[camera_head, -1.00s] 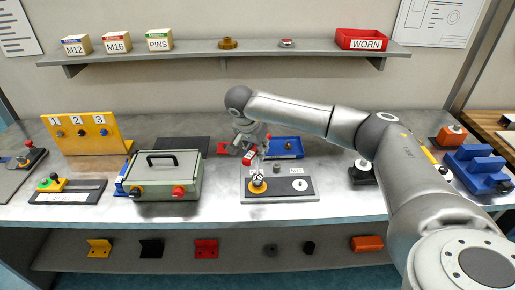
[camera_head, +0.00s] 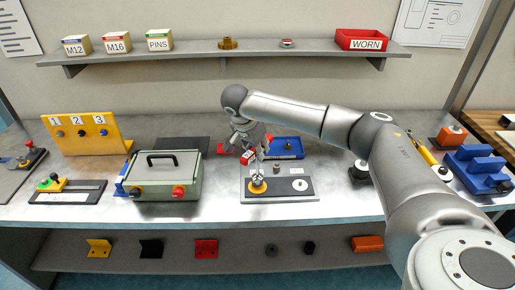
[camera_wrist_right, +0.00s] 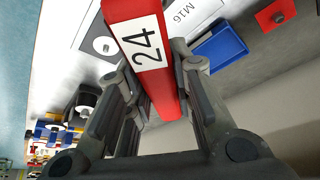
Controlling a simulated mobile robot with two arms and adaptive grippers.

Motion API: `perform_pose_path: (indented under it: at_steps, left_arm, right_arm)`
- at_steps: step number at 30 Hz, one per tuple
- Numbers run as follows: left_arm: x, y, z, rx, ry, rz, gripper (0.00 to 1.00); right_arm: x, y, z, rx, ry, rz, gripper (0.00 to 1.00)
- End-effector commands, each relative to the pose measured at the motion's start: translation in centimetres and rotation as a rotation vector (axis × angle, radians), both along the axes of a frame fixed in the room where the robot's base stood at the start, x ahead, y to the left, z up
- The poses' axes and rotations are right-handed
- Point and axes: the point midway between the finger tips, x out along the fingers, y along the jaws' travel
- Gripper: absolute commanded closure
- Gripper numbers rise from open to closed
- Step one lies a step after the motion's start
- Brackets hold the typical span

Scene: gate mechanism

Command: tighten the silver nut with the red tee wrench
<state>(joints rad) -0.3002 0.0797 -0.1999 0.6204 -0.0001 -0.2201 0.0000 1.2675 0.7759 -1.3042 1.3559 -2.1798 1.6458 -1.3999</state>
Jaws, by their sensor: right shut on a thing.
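The red tee wrench (camera_wrist_right: 150,55), with a white label reading 24, is between the fingers of my right gripper (camera_wrist_right: 152,78) in the right wrist view. The gripper is shut on it. In the head view the wrench (camera_head: 247,157) shows as a small red piece at my right gripper (camera_head: 250,149), above the back left of a grey fixture plate (camera_head: 285,197). A yellow round piece (camera_head: 257,187) with a silver top stands on the plate's front left. A pale disc with a dark centre (camera_head: 300,184) is at its right. I cannot surely tell which silver part is the nut.
A blue tray (camera_head: 289,153) lies behind the plate, and a red piece (camera_head: 226,149) is left of it. A green-grey case (camera_head: 165,184) with a black handle stands to the left. A black stand (camera_head: 361,174) is to the right. Bare table lies between plate and stand.

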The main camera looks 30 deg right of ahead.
Motion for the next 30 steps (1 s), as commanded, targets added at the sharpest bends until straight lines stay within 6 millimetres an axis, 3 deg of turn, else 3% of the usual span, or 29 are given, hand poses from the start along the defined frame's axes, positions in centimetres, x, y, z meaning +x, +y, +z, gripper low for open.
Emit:
perform_pose_path:
  at_steps: [8, 30]
  left_arm:
    - [0.0, 0.0, 0.0, 0.0, 0.0, 0.0, 0.6]
    - [0.0, 0.0, 1.2, 0.0, 0.0, 0.0, 0.6]
  right_arm:
    - [-0.2, 0.1, -0.4, 0.001, 0.009, -0.171, 1.0]
    - [0.0, 0.0, 1.6, 0.0, -0.001, -0.168, 1.0]
